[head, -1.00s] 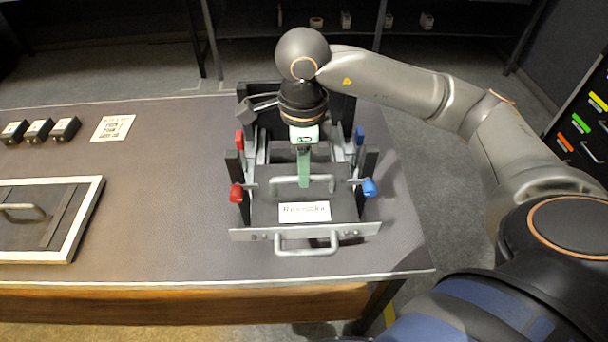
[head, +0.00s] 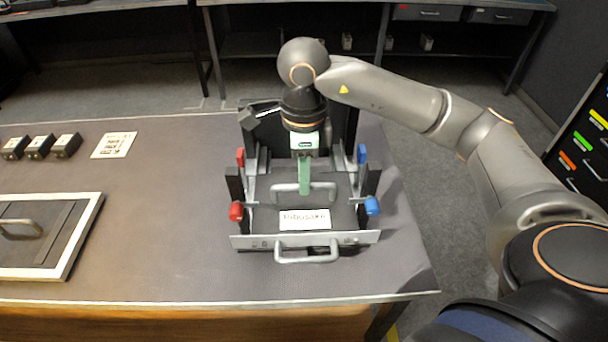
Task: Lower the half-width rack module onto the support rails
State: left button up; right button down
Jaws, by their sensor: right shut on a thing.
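The half-width rack module (head: 262,219) is a dark flat box with a grey front plate, a front handle, a top handle and a white label. It sits between the black uprights of the rack frame (head: 234,184), which carries red levers (head: 236,211) on the left and blue levers (head: 372,206) on the right. My right gripper (head: 304,188) points down with green fingers, shut on the module's top handle (head: 322,188). The support rails (head: 263,158) show partly behind the module; whether it touches them is hidden. My left gripper is not in view.
A white-edged panel with a handle (head: 68,240) lies on the table's left. Several small black blocks (head: 66,146) and a printed card (head: 115,145) lie behind it. The table (head: 170,210) is clear between panel and frame. Shelving (head: 440,14) stands at the back.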

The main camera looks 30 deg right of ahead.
jog(key=shift+s+a+f+b, duration=0.1)
jog(key=shift+s+f+b, duration=0.05)
jog(key=shift+b, duration=0.15)
dwell(0.4)
jog(key=c, duration=0.8)
grip_release()
jog(key=shift+o, duration=0.2)
jog(key=shift+r, duration=0.3)
notch_tip(320, 180, up, 12)
jog(key=p, duration=0.2)
jog(key=shift+p, duration=0.3)
jog(key=shift+f, duration=0.1)
